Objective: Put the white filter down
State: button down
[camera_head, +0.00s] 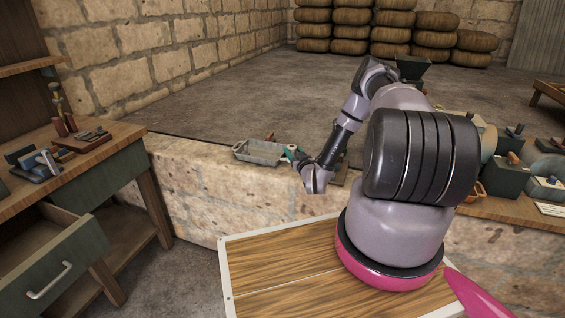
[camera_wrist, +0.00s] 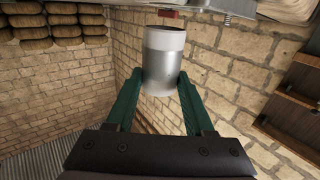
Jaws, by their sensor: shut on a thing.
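The white filter (camera_wrist: 163,68) is a cylinder with a white band near one end and a silver-grey body. My gripper (camera_wrist: 160,84) has two green fingers on either side of it and is shut on it. In the head view, my gripper (camera_head: 298,154) is small and partly hidden behind my wrist, just right of a grey metal tray on the low stone wall. The filter (camera_head: 291,147) shows there only as a small pale spot. I cannot tell whether it touches anything below.
The grey tray (camera_head: 262,155) has a reddish item at its back edge. A workbench (camera_head: 105,150) with an open drawer and tools stands at left. Dark boxes (camera_head: 506,176) stand on the right. Stacked sacks (camera_head: 390,35) are at the back. The floor behind the wall is clear.

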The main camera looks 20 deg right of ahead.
jog(key=shift+f, duration=3.05)
jog(key=shift+f, duration=0.1)
jog(key=shift+c, duration=1.4)
grip_release()
jog(key=s, duration=1.2)
jog(key=shift+d, duration=0.2)
